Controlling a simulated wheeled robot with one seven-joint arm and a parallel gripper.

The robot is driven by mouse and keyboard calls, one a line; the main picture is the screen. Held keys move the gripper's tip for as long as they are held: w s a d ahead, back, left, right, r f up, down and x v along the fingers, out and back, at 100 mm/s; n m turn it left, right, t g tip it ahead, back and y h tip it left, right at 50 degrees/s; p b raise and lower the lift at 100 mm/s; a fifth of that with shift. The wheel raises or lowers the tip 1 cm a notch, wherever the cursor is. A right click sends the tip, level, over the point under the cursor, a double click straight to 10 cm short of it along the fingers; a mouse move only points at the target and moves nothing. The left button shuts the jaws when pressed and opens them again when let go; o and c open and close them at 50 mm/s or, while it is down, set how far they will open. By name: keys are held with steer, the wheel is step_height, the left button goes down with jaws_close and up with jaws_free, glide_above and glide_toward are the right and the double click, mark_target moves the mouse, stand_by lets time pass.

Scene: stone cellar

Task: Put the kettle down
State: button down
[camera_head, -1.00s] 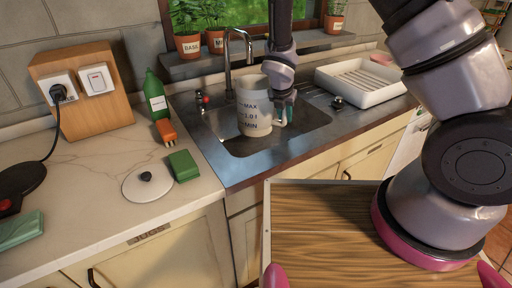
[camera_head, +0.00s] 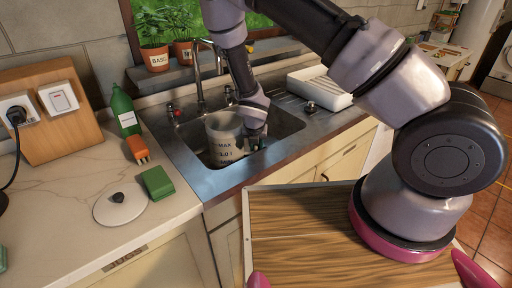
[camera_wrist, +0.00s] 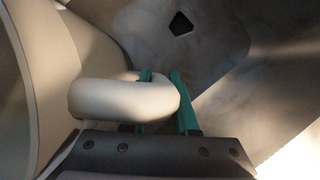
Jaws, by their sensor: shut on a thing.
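The kettle (camera_head: 223,130) is a cream-white jug with dark level marks on its side. In the head view it is upright inside the sink basin (camera_head: 290,126). Its base is hard to see, so I cannot tell whether it touches the basin floor. My gripper (camera_head: 257,143) is at its right side, shut on the handle. In the wrist view the teal fingers (camera_wrist: 166,103) grip the cream handle (camera_wrist: 115,99), and the kettle body (camera_wrist: 22,75) fills the left edge.
A tap (camera_head: 199,75) rises behind the basin. On the left counter are a round white lid (camera_head: 121,207), a green block (camera_head: 157,183), an orange object (camera_head: 138,149) and a green bottle (camera_head: 124,112). Potted herbs (camera_head: 154,42) line the sill.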

steer(key=shift+f, duration=0.1)
steer(key=c, duration=0.7)
jaws_free()
steer(key=v, duration=1.2)
